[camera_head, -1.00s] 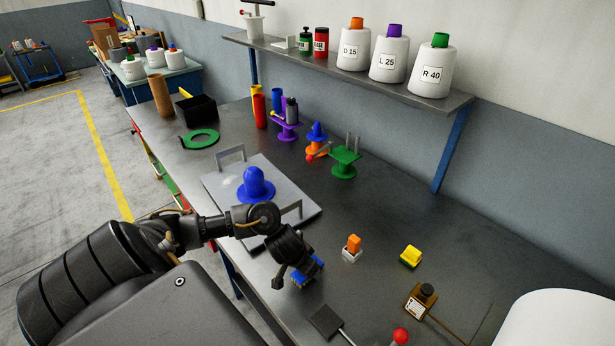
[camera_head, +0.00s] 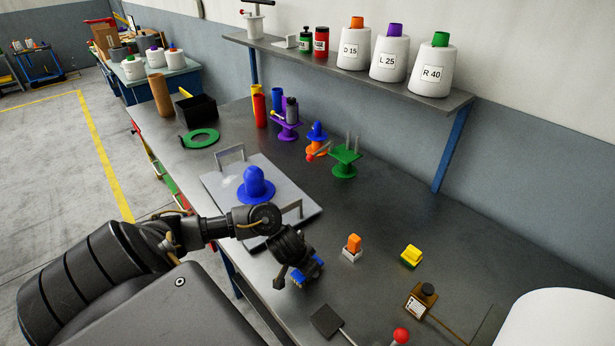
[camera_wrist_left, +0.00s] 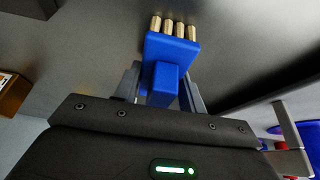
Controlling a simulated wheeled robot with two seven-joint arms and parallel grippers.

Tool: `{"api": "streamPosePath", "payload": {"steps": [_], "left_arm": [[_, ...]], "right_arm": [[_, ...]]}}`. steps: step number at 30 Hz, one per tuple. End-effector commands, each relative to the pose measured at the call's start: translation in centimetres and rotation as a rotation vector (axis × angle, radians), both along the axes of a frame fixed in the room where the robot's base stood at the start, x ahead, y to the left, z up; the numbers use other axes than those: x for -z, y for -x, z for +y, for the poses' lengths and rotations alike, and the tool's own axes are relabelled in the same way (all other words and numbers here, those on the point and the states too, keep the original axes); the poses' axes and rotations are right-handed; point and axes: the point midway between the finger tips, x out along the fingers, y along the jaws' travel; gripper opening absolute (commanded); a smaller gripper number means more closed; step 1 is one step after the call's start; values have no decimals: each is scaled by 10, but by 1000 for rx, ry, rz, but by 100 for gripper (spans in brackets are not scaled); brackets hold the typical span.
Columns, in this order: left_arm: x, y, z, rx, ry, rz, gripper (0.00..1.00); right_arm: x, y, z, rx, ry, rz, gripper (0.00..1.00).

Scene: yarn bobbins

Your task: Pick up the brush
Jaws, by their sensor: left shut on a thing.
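The blue brush (camera_head: 308,269) is at my left gripper over the front part of the bench, below the metal plate. In the left wrist view the brush (camera_wrist_left: 170,55) has a blue block body and a row of tan bristle tufts at its far end. My left gripper (camera_head: 296,272) is shut on its blue grip, with one finger on each side; the wrist view shows the same gripper (camera_wrist_left: 163,85). I cannot tell whether the bristles touch the bench. The gripper hides part of the brush in the head view. My right gripper is not in view.
A grey plate with handles (camera_head: 226,186) carries a blue knobbed piece (camera_head: 256,182) just behind my left wrist. An orange block on a white base (camera_head: 353,246), a yellow-green block (camera_head: 411,255) and a dark flat paddle (camera_head: 327,320) lie to the right. The bench middle is clear.

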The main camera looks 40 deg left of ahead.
Motion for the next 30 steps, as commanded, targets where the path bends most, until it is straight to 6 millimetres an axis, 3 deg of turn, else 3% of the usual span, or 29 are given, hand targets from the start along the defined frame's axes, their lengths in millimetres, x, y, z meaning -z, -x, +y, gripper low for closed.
{"api": "streamPosePath", "payload": {"steps": [5,9,11,17,18,24,30], "left_arm": [[-13,-1,0,1,1,-3,17],[-36,-2,0,2,-1,-5,17],[-45,6,9,2,-4,-3,17],[-97,36,42,4,-10,-1,17],[-93,45,52,1,-10,4,17],[-109,75,85,-1,-11,8,17],[-122,88,99,-4,-7,9,17]], "right_arm": [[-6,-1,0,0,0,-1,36],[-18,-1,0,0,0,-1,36],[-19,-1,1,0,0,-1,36],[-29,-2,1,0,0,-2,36],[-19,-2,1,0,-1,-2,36],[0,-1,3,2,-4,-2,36],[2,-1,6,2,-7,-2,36]]}}
